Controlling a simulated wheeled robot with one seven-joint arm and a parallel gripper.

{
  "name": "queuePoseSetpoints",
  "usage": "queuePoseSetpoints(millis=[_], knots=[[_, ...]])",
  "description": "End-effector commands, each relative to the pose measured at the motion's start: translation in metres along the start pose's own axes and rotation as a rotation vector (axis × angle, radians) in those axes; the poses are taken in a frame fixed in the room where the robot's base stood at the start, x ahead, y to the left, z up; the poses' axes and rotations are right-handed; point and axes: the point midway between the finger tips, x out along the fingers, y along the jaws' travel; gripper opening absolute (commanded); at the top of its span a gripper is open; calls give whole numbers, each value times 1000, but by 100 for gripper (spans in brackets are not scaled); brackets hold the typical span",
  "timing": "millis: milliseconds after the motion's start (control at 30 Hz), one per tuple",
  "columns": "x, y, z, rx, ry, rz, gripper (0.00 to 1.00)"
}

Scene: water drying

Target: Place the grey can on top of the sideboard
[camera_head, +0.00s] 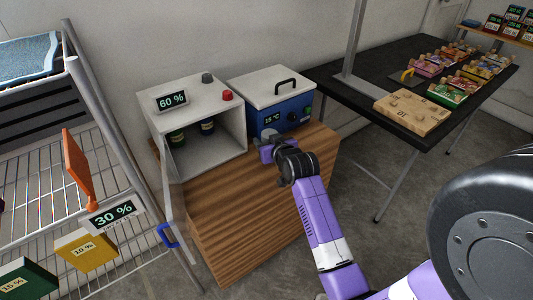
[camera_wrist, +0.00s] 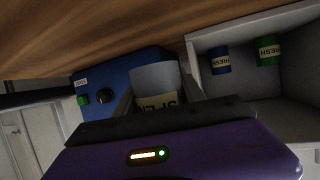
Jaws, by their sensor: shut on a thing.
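My gripper (camera_head: 268,150) is over the wooden sideboard (camera_head: 235,200), in front of the blue box. In the wrist view my gripper (camera_wrist: 158,98) is shut on the grey can (camera_wrist: 155,76), which has a yellow label with dark letters. The can sits between the two fingers; its lower part in that picture is hidden by my gripper. In the head view the can is mostly hidden by my gripper. I cannot tell whether it touches the sideboard's top.
A white open cabinet (camera_head: 205,150) holding green and blue cans (camera_wrist: 220,60) stands on the sideboard, its door open at left. A blue box (camera_head: 285,113) with a white lid stands beside it. Bare wood lies in front. A wire rack (camera_head: 60,200) is left, a black table (camera_head: 350,92) right.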

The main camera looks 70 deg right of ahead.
Motion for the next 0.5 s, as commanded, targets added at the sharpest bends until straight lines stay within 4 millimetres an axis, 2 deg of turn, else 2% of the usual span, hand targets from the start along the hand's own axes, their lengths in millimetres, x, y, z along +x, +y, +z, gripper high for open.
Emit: queuePoseSetpoints(millis=[133,300,500], knots=[[4,0,10,0,-1,0,3],[14,0,34,1,-3,-1,3],[18,0,44,1,1,0,3]])
